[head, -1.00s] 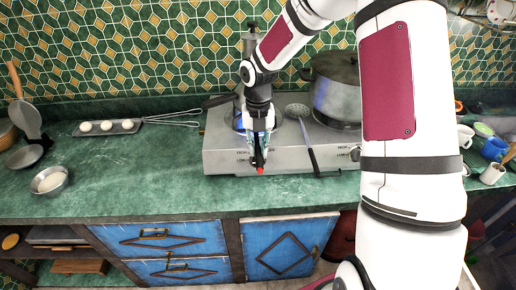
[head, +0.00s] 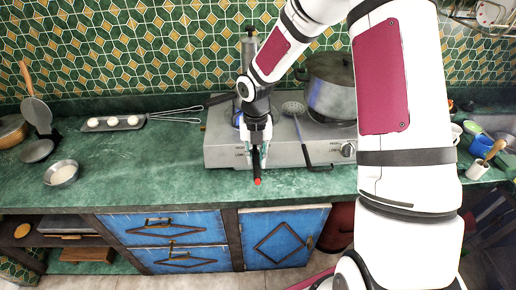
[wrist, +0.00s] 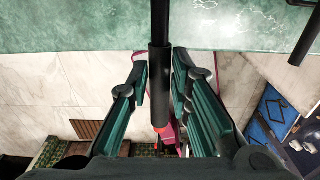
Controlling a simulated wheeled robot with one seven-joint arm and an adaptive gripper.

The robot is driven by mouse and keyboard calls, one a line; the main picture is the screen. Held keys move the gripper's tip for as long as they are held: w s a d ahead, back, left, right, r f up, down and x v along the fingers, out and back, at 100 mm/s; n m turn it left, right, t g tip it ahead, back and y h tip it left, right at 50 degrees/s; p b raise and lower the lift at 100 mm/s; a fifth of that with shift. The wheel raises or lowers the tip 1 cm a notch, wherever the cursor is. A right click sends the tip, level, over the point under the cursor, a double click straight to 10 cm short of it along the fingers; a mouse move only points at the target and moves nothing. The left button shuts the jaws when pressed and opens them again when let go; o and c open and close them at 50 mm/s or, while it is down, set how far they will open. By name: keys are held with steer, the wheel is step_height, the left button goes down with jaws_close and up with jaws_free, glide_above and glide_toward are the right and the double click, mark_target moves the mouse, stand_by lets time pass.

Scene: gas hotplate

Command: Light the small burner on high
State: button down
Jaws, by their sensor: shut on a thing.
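My gripper (head: 257,150) is in front of the left part of the hotplate (head: 222,157), by its front face. It is shut on a black stick lighter (wrist: 160,85) with a thin barrel and a red end. In the head view the lighter's red end (head: 257,181) points down, past the front of the hotplate. A blue glow (head: 236,119) shows at the left burner, mostly hidden behind my arm. The right knob (head: 347,150) is in plain view. The left knob is not visible; my gripper covers that part of the face.
A large lidded pot (head: 332,90) stands on the right burner. A skimmer (head: 301,130) lies across the hotplate, its handle over the front edge. A tall silver vessel (head: 249,50) stands behind my arm. The counter (head: 130,170) to the left is mostly clear.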

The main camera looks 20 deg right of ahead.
steer(key=s+a+p, duration=0.3)
steer(key=s+p, duration=0.2)
steer(key=s, duration=0.6)
steer(key=shift+a+r, duration=0.3)
steer(key=shift+r, duration=0.15)
steer(key=shift+w, duration=0.1)
